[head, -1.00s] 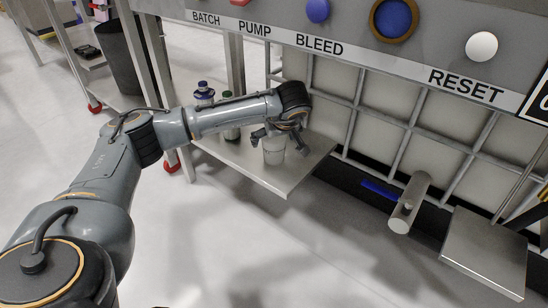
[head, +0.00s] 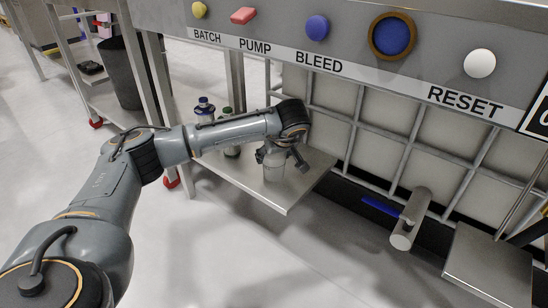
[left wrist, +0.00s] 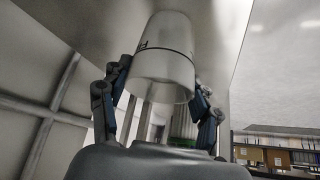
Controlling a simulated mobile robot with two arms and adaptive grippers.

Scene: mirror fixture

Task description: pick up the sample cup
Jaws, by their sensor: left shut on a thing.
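The sample cup (head: 274,171) is a pale, translucent cup standing upright on the metal shelf (head: 284,200) below the panel. My left gripper (head: 280,158) is around its upper part, shut on it, with a finger on each side. In the left wrist view the cup (left wrist: 163,62) sits between the two fingers of the left gripper (left wrist: 160,92), with a dark line and part of a printed mark on its wall. I see no clear gap between cup and shelf. My right gripper is not in view.
Bottles (head: 204,108) stand on the shelf behind my left forearm. A panel with buttons (head: 317,28) overhangs the shelf. A caged tank (head: 385,125) is behind, with a blue-handled valve (head: 408,218) to the right. A grey plate (head: 488,265) is at lower right.

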